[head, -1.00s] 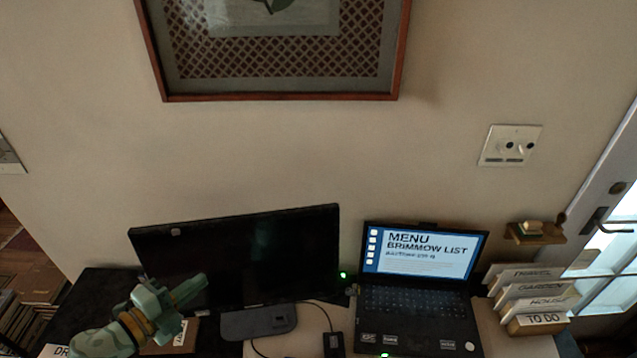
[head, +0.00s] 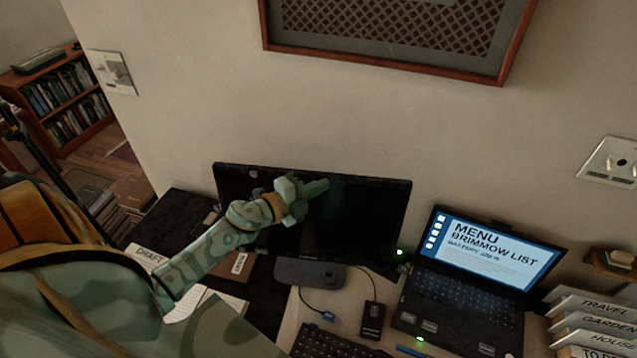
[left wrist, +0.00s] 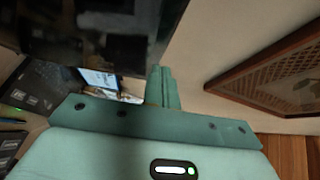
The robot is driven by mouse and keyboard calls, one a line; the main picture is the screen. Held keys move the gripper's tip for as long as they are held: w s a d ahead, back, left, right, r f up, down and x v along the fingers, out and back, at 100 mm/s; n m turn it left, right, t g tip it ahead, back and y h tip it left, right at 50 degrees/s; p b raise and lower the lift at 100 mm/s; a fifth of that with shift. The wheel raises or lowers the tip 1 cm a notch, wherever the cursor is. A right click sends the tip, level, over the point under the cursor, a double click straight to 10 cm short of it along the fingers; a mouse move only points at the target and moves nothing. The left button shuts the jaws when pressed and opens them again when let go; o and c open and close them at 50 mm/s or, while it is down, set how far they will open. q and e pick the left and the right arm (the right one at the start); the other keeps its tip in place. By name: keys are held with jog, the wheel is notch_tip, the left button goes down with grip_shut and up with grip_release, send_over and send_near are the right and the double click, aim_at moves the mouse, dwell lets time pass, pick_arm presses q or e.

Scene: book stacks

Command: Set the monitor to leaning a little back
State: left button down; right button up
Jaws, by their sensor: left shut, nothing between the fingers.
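The black monitor (head: 365,215) stands on its grey base (head: 308,272) on the desk, its dark screen facing me. My left gripper (head: 318,188) is in front of the upper middle of the screen, fingers shut and empty. The head view does not show clearly whether the fingertips touch the screen. In the left wrist view the shut fingers (left wrist: 160,86) point ahead beside the dark monitor panel (left wrist: 90,30). The monitor looks near upright; its exact tilt is hard to tell. My right gripper does not show.
An open laptop (head: 490,250) stands right of the monitor. A keyboard (head: 325,343), a small black box (head: 370,320) and a cable lie in front. Labelled file holders (head: 590,315) stand at the right. Papers (head: 205,300) lie at the left. A framed picture (head: 400,35) hangs above.

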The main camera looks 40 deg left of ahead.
pick_arm(q)
jog(key=shift+w+a, duration=0.25)
jog(key=shift+w, duration=0.1)
jog(key=shift+w+f, duration=0.1)
jog(key=shift+w, duration=0.15)
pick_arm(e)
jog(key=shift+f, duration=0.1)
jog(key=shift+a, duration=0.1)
pick_arm(q)
jog(key=shift+w+a, duration=0.35)
jog(key=shift+w, duration=0.2)
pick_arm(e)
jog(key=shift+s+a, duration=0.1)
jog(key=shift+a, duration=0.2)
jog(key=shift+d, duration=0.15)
